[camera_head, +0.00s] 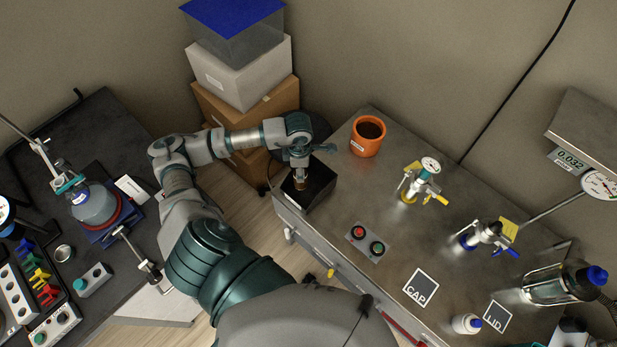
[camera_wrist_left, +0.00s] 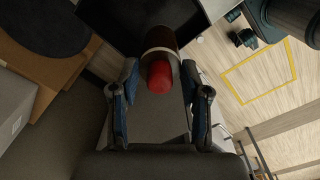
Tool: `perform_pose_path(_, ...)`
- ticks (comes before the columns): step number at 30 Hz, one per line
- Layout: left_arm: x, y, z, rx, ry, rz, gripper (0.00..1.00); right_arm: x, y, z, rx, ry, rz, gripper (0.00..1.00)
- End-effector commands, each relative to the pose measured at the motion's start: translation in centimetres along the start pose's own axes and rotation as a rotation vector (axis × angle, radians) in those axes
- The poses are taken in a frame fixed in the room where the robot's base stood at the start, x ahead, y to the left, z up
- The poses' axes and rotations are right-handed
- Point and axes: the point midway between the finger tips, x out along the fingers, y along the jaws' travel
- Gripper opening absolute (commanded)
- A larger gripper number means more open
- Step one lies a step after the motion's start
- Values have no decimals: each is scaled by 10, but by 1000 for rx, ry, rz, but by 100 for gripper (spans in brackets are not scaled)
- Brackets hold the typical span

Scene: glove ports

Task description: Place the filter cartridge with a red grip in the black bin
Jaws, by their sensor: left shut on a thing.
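The filter cartridge shows in the left wrist view as a brownish cylinder with a rounded red grip (camera_wrist_left: 160,76) toward the camera. My left gripper (camera_head: 300,170) has a finger on each side of the red grip and is shut on it. In the head view the gripper points down at the black bin (camera_head: 318,186), with the cartridge's brownish body below its fingers. The bin stands at the left end of the grey bench, and its dark wall also shows in the wrist view (camera_wrist_left: 112,28). Whether the cartridge touches the bin's floor is hidden. My right gripper is not in view.
A button box (camera_head: 367,243) lies nearer on the bench, with valve fittings (camera_head: 423,183) farther right. Stacked boxes (camera_head: 243,75) rise behind my left arm. A dark, cluttered bench (camera_head: 98,118) is at left.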

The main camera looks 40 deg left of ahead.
Motion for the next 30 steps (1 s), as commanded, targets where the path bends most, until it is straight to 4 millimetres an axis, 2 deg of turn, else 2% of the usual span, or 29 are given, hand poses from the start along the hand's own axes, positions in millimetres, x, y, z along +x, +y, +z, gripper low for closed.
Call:
perform_pose_path(3,24,0,3,0,2,-3,0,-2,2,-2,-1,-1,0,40)
perform_pose_path(11,52,4,0,-1,-1,-6,0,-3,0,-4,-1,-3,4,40)
perform_pose_path(15,73,3,-2,0,-1,-8,0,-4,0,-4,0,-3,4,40)
perform_pose_path(22,78,4,0,1,-1,-4,0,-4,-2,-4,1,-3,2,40)
perform_pose_path(23,78,4,0,1,-1,-4,54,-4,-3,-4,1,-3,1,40)
perform_pose_path(24,77,3,0,1,0,-4,64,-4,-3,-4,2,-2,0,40)
perform_pose_path(25,77,3,1,1,1,-3,71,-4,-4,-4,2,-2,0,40)
perform_pose_path(30,76,2,2,0,1,-2,71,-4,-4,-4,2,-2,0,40)
